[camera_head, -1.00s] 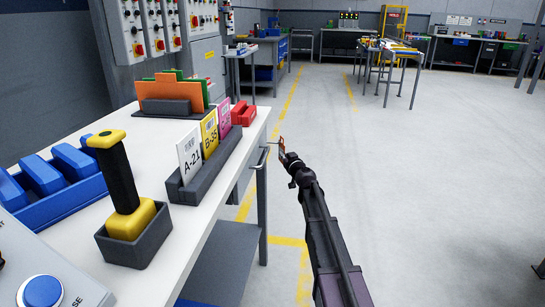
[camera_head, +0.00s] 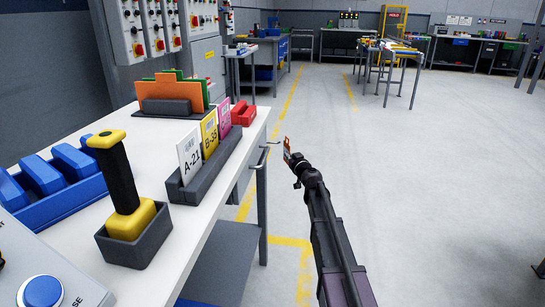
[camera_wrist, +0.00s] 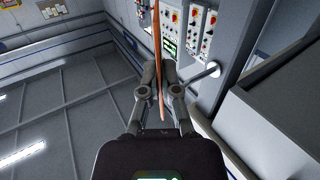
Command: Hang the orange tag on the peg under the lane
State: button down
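My gripper (camera_head: 297,165) is off the right edge of the white bench, shut on the thin orange tag (camera_head: 287,146). In the wrist view the tag (camera_wrist: 159,50) shows edge-on between the two fingers (camera_wrist: 160,92). A thin grey peg (camera_head: 272,143) sticks out from the bench side, left of the tag and apart from it. In the wrist view the peg (camera_wrist: 206,73) is right of the fingers, its rounded tip towards them. White A-21 (camera_head: 190,155), yellow B-35 (camera_head: 209,134) and pink (camera_head: 225,119) cards stand in a dark rack on the bench. The tag's hole cannot be made out.
The bench (camera_head: 165,225) carries a yellow-handled tool in a grey holder (camera_head: 134,240), a blue rack (camera_head: 50,190), a red block (camera_head: 243,113) and a holder of orange and green plates (camera_head: 172,98).

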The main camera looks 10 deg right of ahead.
jog(key=shift+s+d, duration=0.2)
jog(key=shift+d, duration=0.35)
jog(key=shift+s+d, duration=0.15)
jog(key=shift+d, duration=0.4)
dwell(0.3)
jog(key=shift+r, duration=0.1)
notch_tip(320, 180, up, 42)
jog(key=p, duration=4.1)
jog(key=shift+p, duration=0.4)
notch_tip(320, 180, up, 17)
jog(key=p, duration=1.7)
jog(key=shift+f, duration=0.25)
